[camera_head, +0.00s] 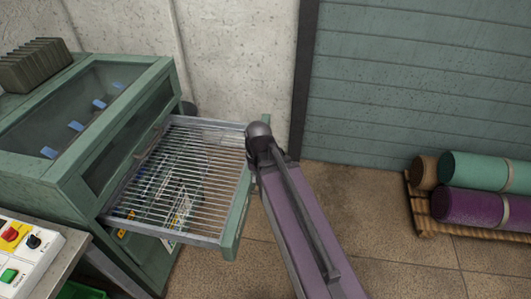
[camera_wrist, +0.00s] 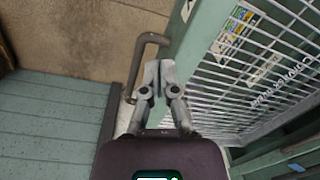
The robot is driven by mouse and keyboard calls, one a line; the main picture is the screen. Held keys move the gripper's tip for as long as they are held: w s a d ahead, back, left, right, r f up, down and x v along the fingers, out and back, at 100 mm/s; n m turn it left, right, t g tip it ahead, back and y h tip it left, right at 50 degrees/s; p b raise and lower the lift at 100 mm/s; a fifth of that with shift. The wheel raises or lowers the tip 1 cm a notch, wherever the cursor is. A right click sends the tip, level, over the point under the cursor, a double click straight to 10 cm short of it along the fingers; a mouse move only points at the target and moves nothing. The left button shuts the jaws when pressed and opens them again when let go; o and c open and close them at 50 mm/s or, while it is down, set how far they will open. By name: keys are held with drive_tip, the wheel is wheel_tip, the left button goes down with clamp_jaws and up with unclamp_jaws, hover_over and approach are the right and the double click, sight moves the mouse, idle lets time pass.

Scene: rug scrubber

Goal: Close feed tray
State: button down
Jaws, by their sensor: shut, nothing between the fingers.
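The feed tray (camera_head: 231,228) is a wire-grid drawer with a green front panel, pulled out of the green machine (camera_head: 65,190). In the wrist view, its green front panel (camera_wrist: 205,30) and white wire grid (camera_wrist: 262,85) fill the right side. A grey bent bar handle (camera_wrist: 140,50) stands out from the panel. My gripper (camera_wrist: 158,68) is shut and empty, its fingertips close beside the handle and the front panel; I cannot tell whether they touch. In the head view, my arm covers the tray's far front corner, and the fingers are not clearly visible.
A control box (camera_head: 22,255) with buttons sits at lower left. Rolled rugs (camera_head: 480,207) lie on a wooden pallet (camera_head: 424,218) at right. The concrete wall (camera_head: 235,60) is behind the tray. The brown floor (camera_head: 385,245) between tray and pallet is clear apart from my arm.

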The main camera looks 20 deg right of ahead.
drive_tip(key=w+d+f+m+t+y+b, duration=0.2)
drive_tip(key=w+d+m+y+b, duration=0.1)
drive_tip(key=w+d+m, duration=0.7)
drive_tip(key=w+d+f+m+t+y+b, duration=0.2)
drive_tip(key=w+d+m+y+b, duration=0.2)
drive_tip(key=w+d+m, duration=0.7)
drive_tip(key=d+m+b, duration=0.1)
drive_tip(key=d+b, duration=0.1)
drive_tip(key=d, duration=0.2)
drive_tip(key=shift+w+f+t, duration=0.15)
drive_tip(key=shift+f+t, duration=0.15)
drive_tip(key=shift+f+b, duration=0.1)
drive_tip(key=shift+b, duration=0.25)
drive_tip(key=w+a+r+b+x, duration=0.1)
drive_tip(key=a+r+b+x, duration=0.1)
drive_tip(key=b+x, duration=0.5)
drive_tip(key=shift+x, duration=2.8)
